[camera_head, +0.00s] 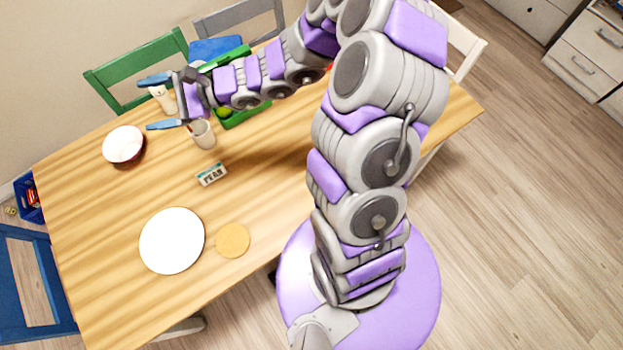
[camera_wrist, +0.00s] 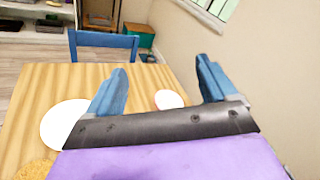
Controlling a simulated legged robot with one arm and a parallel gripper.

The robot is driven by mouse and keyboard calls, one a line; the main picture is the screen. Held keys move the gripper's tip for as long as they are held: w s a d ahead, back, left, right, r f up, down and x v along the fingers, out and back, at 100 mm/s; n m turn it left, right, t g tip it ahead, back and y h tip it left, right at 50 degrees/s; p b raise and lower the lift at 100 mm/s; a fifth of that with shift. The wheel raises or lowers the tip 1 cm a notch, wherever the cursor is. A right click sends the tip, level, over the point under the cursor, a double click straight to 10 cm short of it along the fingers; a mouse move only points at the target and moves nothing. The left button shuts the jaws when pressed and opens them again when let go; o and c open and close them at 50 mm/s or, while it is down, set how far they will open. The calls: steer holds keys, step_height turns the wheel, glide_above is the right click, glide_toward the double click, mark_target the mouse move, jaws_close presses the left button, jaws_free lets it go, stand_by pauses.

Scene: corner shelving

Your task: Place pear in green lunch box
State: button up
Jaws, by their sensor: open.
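My gripper (camera_head: 158,102) is open above the far left part of the wooden table, with its blue fingers spread. In the wrist view my gripper (camera_wrist: 163,72) holds nothing between its fingers. The green lunch box (camera_head: 262,117) lies at the back of the table, largely hidden behind my arm. A small yellow-green round thing (camera_head: 225,112) shows inside it, below my forearm; it may be the pear, but I cannot tell. No other pear is visible.
On the table (camera_head: 110,255) are a white bowl (camera_head: 123,144), a cup (camera_head: 202,134), a small "PEAS" box (camera_head: 212,174), a white plate (camera_head: 172,240) and a round tan board (camera_head: 233,241). A beige bottle (camera_head: 161,98) stands near my fingers. Chairs surround the table.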

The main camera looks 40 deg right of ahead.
steer(key=s+a+r+n+g+h, duration=0.2)
steer(key=s+n+g, duration=0.4)
steer(key=s, duration=0.5)
steer(key=s+a+r+n+g+h, duration=0.15)
steer(key=s+n+g, duration=0.25)
steer(key=s+n, duration=0.5)
steer(key=s+d+n+h, duration=0.1)
steer(key=s+d+h, duration=0.5)
steer(key=d, duration=0.3)
steer(key=s+d+f+n+t+h, duration=0.1)
steer(key=s+d+h, duration=0.5)
steer(key=s+d, duration=0.2)
steer(key=shift+s+d+f, duration=0.2)
steer(key=shift+d+f, duration=0.1)
steer(key=shift+d, duration=0.85)
steer(key=shift+c, duration=0.2)
